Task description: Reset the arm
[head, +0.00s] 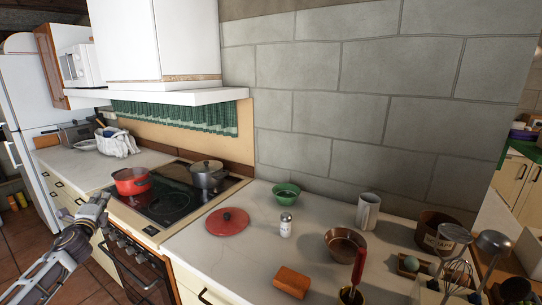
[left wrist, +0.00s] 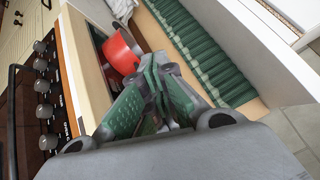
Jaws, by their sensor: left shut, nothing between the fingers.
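My left gripper (head: 98,206) is at the left of the head view, in front of the stove's front edge and above the floor. Its fingers are closed together with nothing between them. In the left wrist view the closed green and grey fingers (left wrist: 158,70) point toward the stove. A red pot (head: 132,181) stands on the stove beyond the gripper, apart from it in the head view; it also shows behind the fingers in the wrist view (left wrist: 121,52). My right gripper is not in view.
A dark lidded pot (head: 207,176) stands on the black cooktop (head: 165,206). The counter (head: 190,250) holds a red lid (head: 228,221), a green bowl (head: 286,193), a shaker (head: 286,226), a copper bowl (head: 345,243) and a brown block (head: 292,281). A range hood (head: 180,97) overhangs the stove.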

